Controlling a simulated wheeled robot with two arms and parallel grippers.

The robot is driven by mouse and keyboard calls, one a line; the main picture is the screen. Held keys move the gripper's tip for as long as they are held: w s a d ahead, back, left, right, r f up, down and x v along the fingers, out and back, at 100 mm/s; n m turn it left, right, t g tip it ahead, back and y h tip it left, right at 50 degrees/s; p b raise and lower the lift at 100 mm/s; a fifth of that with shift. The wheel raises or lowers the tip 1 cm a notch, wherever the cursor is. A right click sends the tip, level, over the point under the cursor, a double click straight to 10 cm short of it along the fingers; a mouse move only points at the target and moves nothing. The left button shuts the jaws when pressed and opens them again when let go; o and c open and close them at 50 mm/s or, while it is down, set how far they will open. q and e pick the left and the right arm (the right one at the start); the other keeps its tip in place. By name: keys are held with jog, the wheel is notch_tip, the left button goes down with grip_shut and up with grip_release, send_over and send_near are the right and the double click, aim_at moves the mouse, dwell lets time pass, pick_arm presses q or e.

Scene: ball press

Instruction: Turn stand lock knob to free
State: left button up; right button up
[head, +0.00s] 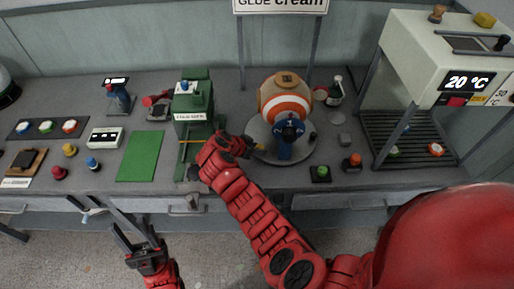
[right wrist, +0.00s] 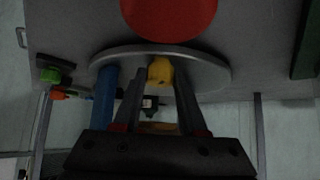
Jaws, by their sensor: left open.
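The stand is a round grey plate (head: 262,148) carrying an orange-and-white ball (head: 285,97), with a blue numbered part (head: 288,130) at its front. My right gripper (head: 250,146) is at the plate's left edge. In the right wrist view, the grey plate (right wrist: 215,70) lies ahead of the right gripper (right wrist: 159,72). A yellow knob-like piece (right wrist: 160,70) shows between its spread fingertips; I cannot tell whether they touch it. A blue post (right wrist: 104,95) stands left of the fingers. Which part is the lock knob is unclear. My left gripper (head: 138,236) is open and empty in front of the table.
A green press (head: 192,105) stands just left of the right gripper. A green mat (head: 140,155) and small coloured knobs lie further left. A black-and-green button (head: 320,173) and a red-topped one (head: 352,162) sit right of the stand. A white machine (head: 420,60) stands at the right.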

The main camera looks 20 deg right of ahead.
grip_shut()
jog(key=shift+d+f, duration=0.1)
jog(key=shift+n+t, duration=0.3)
jog(key=n+b, duration=0.1)
jog(key=n+t+y+b, duration=0.1)
jog(key=shift+s+d+n+t+y, duration=0.15)
jog(key=shift+s+n+t+y, duration=0.15)
jog(key=shift+n, duration=0.1)
jog(key=shift+d+n+t+y, duration=0.1)
jog(key=shift+n+t+y, duration=0.4)
jog(key=shift+n, duration=0.4)
jog(key=n+t+y, duration=0.1)
jog(key=n, duration=0.1)
jog(key=shift+s+d+n+y, duration=0.1)
jog(key=shift+n+y, duration=0.2)
jog(key=shift+y, duration=0.1)
jog(key=shift+d+r+n+t+y+p, duration=0.1)
jog(key=shift+n+t+y+p, duration=0.1)
jog(key=shift+n+y+p, duration=0.6)
jog(key=shift+d+r+n+t+y+p, duration=0.15)
jog(key=shift+n+y+p, duration=0.35)
jog(key=shift+n, duration=0.6)
jog(key=shift+a+f+y, duration=0.1)
jog(key=shift+y, duration=0.2)
